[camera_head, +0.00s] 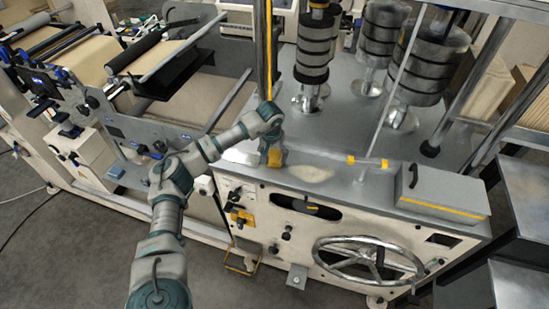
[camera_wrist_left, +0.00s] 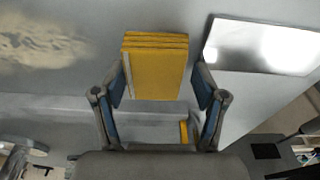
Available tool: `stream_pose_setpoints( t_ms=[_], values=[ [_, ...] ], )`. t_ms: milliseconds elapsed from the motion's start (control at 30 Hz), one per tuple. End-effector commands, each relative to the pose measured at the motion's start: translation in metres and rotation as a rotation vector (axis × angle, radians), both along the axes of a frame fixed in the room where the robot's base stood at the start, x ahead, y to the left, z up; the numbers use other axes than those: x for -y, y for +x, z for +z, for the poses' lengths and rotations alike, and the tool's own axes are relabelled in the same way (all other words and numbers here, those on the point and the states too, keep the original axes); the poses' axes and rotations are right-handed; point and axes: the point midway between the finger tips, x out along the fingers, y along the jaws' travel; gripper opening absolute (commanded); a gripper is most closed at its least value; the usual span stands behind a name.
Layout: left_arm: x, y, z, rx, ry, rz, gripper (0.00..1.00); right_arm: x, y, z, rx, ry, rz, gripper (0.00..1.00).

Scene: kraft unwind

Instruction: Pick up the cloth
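The cloth (camera_wrist_left: 155,70) is a yellow, folded stack with several layers showing at its edge in the left wrist view. It lies on the grey machine top. In the head view a small yellow part of the cloth (camera_head: 274,158) shows beneath my left gripper (camera_head: 275,147), which points down near the front edge of the machine. In the left wrist view the fingers of my left gripper (camera_wrist_left: 161,82) are spread on either side of the cloth. The left finger is very close to it; I cannot tell whether it touches. My right gripper is not in view.
A yellow upright post (camera_head: 266,50) stands just behind my left gripper. A pale patch (camera_head: 311,173) marks the machine top to the right. Further right are a thin slanted rod (camera_head: 394,85) and a grey box (camera_head: 442,190). A handwheel (camera_head: 369,259) sits on the front panel.

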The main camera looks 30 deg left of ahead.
Motion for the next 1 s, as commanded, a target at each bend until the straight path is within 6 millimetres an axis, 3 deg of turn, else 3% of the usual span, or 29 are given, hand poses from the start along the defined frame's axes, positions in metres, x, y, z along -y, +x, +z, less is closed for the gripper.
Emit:
stream_pose_setpoints(
  t_ms=[33, 100, 133, 567, 833, 1000],
  values=[
    [0.001, 0.000, 0.000, 0.000, 0.000, -0.001, 0.50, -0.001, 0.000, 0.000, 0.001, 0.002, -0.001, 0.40],
    [0.002, 0.000, 0.000, 0.000, 0.001, -0.002, 0.32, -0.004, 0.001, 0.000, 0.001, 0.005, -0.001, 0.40],
    [0.002, 0.001, -0.001, -0.001, 0.001, -0.002, 0.30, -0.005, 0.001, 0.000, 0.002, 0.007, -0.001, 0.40],
    [0.005, 0.001, 0.003, -0.004, 0.002, -0.004, 0.30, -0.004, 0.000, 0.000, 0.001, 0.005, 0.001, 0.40],
    [0.002, 0.001, 0.037, 0.002, 0.001, -0.002, 0.30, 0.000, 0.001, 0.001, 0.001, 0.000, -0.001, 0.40],
    [0.028, -0.025, 0.039, 0.000, 0.002, -0.009, 0.30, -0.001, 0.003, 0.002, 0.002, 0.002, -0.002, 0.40]
  ],
)
